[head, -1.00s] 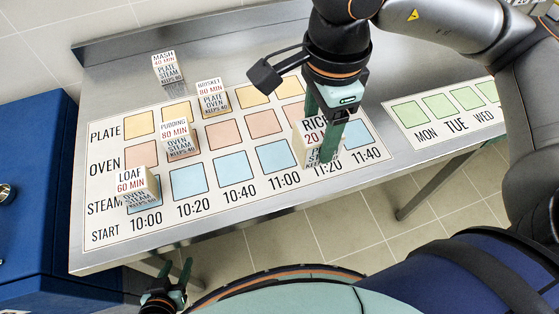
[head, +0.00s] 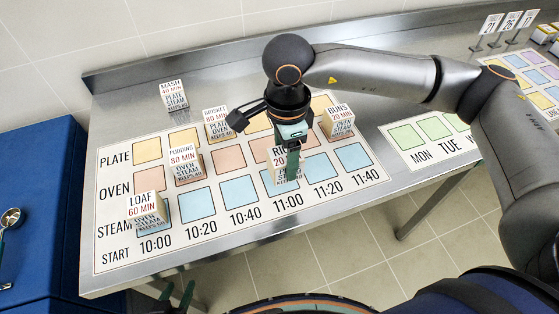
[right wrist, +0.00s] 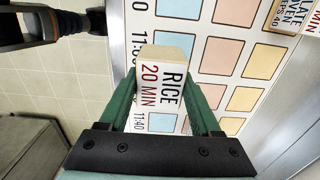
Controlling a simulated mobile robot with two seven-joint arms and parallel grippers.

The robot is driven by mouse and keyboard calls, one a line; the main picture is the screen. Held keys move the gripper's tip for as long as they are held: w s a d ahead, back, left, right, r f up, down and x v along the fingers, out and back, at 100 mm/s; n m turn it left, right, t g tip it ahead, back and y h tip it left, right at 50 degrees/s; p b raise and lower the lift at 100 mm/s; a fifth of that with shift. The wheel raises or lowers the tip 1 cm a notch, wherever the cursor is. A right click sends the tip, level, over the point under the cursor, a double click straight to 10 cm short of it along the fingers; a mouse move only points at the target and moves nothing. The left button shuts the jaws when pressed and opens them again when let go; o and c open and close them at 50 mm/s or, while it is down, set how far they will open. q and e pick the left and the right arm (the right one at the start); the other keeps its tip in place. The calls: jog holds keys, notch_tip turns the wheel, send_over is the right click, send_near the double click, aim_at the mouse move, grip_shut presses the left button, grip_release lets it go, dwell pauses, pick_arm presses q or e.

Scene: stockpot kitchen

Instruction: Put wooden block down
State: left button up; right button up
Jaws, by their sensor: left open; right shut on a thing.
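My right gripper (head: 293,165) is shut on the wooden block marked RICE 20 MIN (head: 279,172). In the head view the block is upright over the 11:00 column of the schedule board (head: 112,262), overlapping the oven and steam rows. Whether it touches the board I cannot tell. In the right wrist view the block (right wrist: 165,90) sits between the two green fingers and hides part of the time labels. My left gripper (head: 176,294) is open and empty below the table's front edge, partly cut off by the frame.
Blocks stand on the board: LOAF (head: 146,208), PUDDING (head: 184,163), BRISKET (head: 216,123) and BUNS (head: 338,121). MASH (head: 173,95) stands behind it on the steel table. Steam squares at 10:20, 10:40, 11:20 and 11:40 are bare. A day board (head: 402,158) lies right.

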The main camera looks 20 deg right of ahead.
aim_at(279, 157)
jog(key=w+f, duration=0.2)
jog(key=shift+w+a+f, duration=0.1)
jog(key=shift+a+f, duration=0.2)
jog(key=shift+f, duration=0.05)
notch_tip(279, 157, down, 3)
jog(key=shift+p, duration=0.6)
jog(key=shift+f, duration=0.1)
jog(key=shift+f+b, duration=0.15)
jog(key=shift+b, duration=0.15)
jog(key=o, duration=1.5)
